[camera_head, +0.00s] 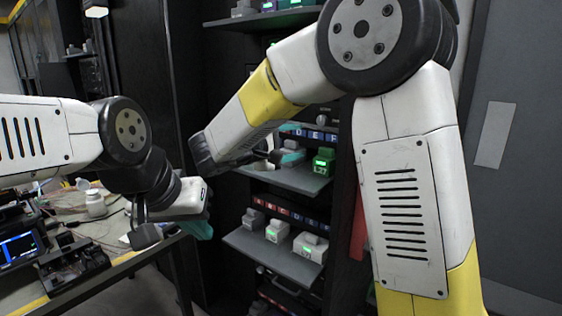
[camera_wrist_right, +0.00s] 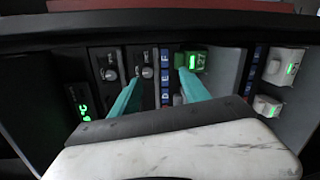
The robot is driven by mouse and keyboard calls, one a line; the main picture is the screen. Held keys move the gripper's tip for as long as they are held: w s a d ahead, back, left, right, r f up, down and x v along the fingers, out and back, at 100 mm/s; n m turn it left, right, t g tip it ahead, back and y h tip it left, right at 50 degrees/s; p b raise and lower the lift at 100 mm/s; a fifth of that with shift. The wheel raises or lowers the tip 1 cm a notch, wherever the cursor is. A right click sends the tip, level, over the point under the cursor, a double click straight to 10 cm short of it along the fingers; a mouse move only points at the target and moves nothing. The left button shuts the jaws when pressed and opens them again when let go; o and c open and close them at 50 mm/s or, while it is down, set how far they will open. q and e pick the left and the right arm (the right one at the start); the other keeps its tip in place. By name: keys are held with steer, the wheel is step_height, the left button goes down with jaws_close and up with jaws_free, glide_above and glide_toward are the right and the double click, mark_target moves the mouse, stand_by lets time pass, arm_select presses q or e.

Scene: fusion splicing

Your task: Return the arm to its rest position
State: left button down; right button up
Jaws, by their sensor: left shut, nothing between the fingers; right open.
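My right arm reaches from the right of the head view into the dark rack. Its gripper (camera_head: 290,157) is at the middle shelf, beside a green device with a lit "L27" display (camera_head: 323,162). In the right wrist view the gripper's two teal fingers (camera_wrist_right: 160,92) are spread apart, with nothing between them. The green device (camera_wrist_right: 193,62) shows there just beyond the right finger, and I cannot tell whether they touch. My left gripper (camera_head: 200,229) hangs at the work table's right end. Its teal fingers are shut and empty, partly hidden by the wrist.
A lower shelf (camera_head: 262,256) holds several grey and white devices with green lights. The work table (camera_head: 140,262) at left carries a device with a blue screen (camera_head: 18,247), a black machine (camera_head: 72,268) and a white bottle (camera_head: 96,204). A grey panel stands at right.

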steer(key=s+d+f+m+g+y, duration=0.2)
steer(key=s+d+f+m+g, duration=0.15)
steer(key=s+d, duration=0.4)
steer(key=s+d+f+m+g+y, duration=0.2)
steer(key=s+d+f+g, duration=0.25)
steer(key=s+d, duration=0.3)
steer(key=s+a+m+y, duration=0.2)
steer(key=s+m+y, duration=0.1)
steer(key=s+y, duration=0.1)
steer(key=s+a+m+t+y, duration=0.1)
steer(key=s+m+y, duration=0.2)
steer(key=s+y, duration=0.2)
steer(key=shift+s+a+f+t, duration=0.2)
steer(key=shift+s+a+t, duration=0.15)
steer(key=shift+s, duration=0.4)
